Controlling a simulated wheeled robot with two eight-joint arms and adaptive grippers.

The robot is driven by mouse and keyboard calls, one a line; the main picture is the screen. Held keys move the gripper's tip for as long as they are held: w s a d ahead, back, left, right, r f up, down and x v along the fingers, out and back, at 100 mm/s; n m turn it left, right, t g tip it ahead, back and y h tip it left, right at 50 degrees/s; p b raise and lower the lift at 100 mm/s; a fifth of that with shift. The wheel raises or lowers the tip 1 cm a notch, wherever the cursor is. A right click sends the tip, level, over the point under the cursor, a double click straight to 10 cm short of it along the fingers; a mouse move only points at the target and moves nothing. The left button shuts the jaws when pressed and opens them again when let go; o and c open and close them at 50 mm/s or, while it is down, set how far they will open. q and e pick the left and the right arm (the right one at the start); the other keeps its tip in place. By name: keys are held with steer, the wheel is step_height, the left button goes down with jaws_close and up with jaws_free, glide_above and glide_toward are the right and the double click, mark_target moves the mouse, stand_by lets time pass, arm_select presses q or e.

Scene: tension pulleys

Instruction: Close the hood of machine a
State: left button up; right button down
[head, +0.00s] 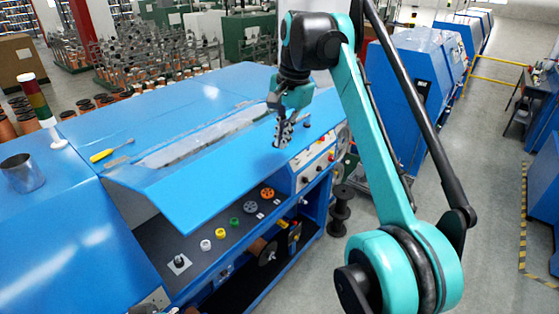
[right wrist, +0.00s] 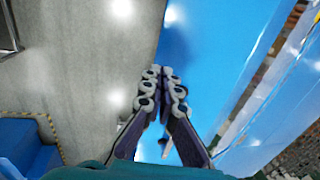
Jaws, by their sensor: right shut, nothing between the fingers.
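Machine a (head: 90,235) is the large blue machine in the head view. Its hood (head: 215,180) is a long blue panel jutting out over the front bay, with its front edge raised clear of the shelf. My right gripper (head: 283,133) is shut and empty, pointing down at the right end of the hood. I cannot tell whether its fingertips touch the hood. In the right wrist view, the closed fingers (right wrist: 165,88) show in front of a blue surface (right wrist: 215,45) and grey floor. My left gripper is not in view.
The bay shelf under the hood holds coloured pulleys (head: 235,222). A yellow screwdriver (head: 108,153), a metal cup (head: 22,173) and a signal light (head: 38,108) are on the machine's top. A control panel (head: 318,165) and dark spools (head: 340,210) are at the right end.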

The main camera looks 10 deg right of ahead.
mark_target(279, 164)
step_height(279, 164, down, 4)
steer(key=shift+w+a+r, duration=0.1)
steer(key=shift+w+a, duration=0.05)
steer(key=shift+w+a+f, duration=0.1)
steer(key=shift+w+f, duration=0.1)
steer(key=shift+f, duration=0.6)
steer(key=shift+f, duration=0.1)
